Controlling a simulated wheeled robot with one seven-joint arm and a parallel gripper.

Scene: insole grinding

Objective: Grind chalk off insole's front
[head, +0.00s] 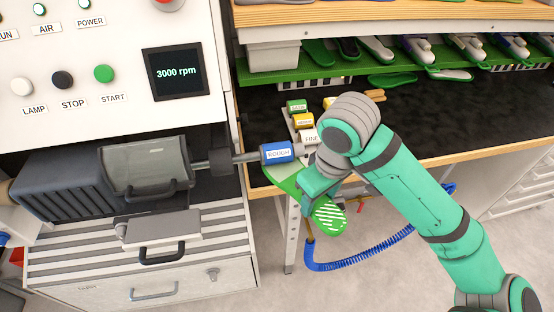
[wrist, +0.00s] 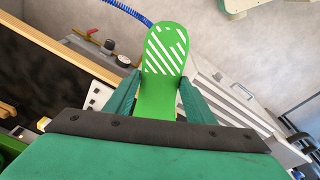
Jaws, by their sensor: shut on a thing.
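A green insole (head: 328,216) with white chalk stripes on one end is held by my gripper (head: 318,187). In the wrist view, the insole (wrist: 166,50) sticks out beyond the fingers, its striped rounded end pointing away from me. My gripper (wrist: 160,95) is shut on its narrower middle, one finger on each side. In the head view the insole's other, plain green end shows left of the gripper, just below the blue roller marked ROUGH (head: 278,152). I cannot tell whether it touches the roller. The roller sits on a grey shaft from the grinding machine (head: 145,165).
The machine's display (head: 176,72) reads 3000 rpm. Labelled spare rollers (head: 303,121) stand on the bench behind the ROUGH roller. A blue coiled hose (head: 365,255) hangs below the bench. Open floor lies in front of the bench.

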